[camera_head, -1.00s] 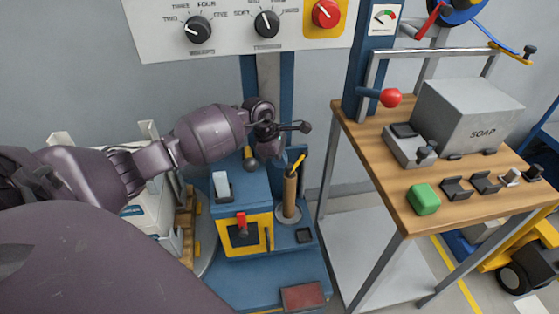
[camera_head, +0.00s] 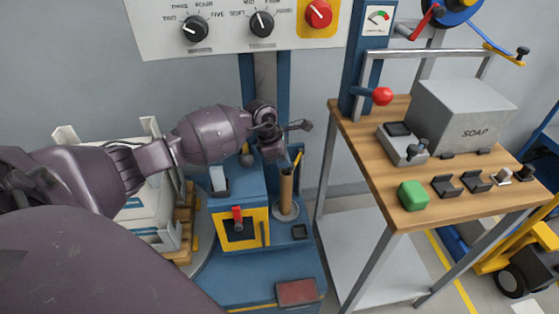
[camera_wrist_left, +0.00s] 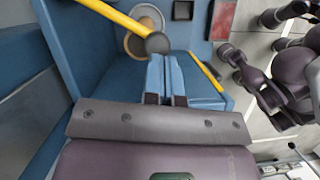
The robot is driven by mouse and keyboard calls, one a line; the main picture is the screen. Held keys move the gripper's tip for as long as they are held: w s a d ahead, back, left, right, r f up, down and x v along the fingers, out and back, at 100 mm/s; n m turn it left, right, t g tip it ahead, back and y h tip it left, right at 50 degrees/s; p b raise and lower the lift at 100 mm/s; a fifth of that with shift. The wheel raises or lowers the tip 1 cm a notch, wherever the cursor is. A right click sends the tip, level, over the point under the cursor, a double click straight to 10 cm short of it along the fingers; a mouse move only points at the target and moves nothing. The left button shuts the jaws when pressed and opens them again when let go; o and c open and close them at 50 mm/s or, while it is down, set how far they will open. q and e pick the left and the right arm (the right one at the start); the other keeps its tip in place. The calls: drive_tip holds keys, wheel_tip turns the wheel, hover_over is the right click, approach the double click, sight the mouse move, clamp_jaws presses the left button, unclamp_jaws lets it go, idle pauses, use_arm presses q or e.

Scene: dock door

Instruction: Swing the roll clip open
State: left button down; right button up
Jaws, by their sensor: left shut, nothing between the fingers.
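The roll clip shows in the left wrist view as a yellow bar (camera_wrist_left: 113,16) ending in a dark grey ball knob (camera_wrist_left: 157,43). The bar passes beside the tan round top of a cardboard tube (camera_wrist_left: 141,20). In the head view the tube (camera_head: 286,190) stands upright on the blue carriage, with a short yellow piece (camera_head: 299,160) at its top; much of the clip is hidden behind my wrist. My left gripper (camera_wrist_left: 164,60) is shut and empty, its fingertips close below the knob; contact is unclear. In the head view its fingertips are hidden.
A yellow-framed box with a red lever (camera_head: 238,216) is on the blue carriage (camera_head: 285,258). A wooden table (camera_head: 435,208) with a soap box (camera_head: 462,115) stands at right. A second yellow bar (camera_wrist_left: 207,72) runs right of my fingers. Purple arm parts (camera_wrist_left: 285,75) show at right.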

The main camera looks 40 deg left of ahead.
use_arm(q)
drive_tip(key=shift+w+d+r+n+t+p, duration=0.15)
drive_tip(key=shift+d+n+p, duration=0.1)
drive_tip(key=shift+d+n, duration=0.2)
drive_tip(key=shift+d+r+n+t+p, duration=0.1)
drive_tip(key=shift+d+n+t+p, duration=0.1)
drive_tip(key=shift+d+n, duration=0.25)
drive_tip(key=w+d+n+y+p, duration=0.2)
drive_tip(key=w+d+n, duration=0.3)
drive_tip(key=d+n, duration=0.1)
drive_tip(key=shift+w+d+f+t+p, duration=0.3)
drive_tip(key=shift+d+t, duration=0.15)
drive_tip(key=shift+d, duration=0.3)
use_arm(e)
drive_tip(key=shift+w+d+r+t, duration=0.1)
drive_tip(key=shift+w+d+r, duration=0.1)
drive_tip(key=shift+r, duration=0.4)
drive_tip(key=shift+w+d+r+t, duration=0.15)
drive_tip(key=shift+d+r, duration=0.1)
drive_tip(key=shift+r, duration=0.3)
drive_tip(key=shift+w+d+r+t, duration=0.1)
drive_tip(key=shift+w+d+r, duration=0.1)
drive_tip(key=shift+r, duration=0.4)
drive_tip(key=shift+s, duration=0.2)
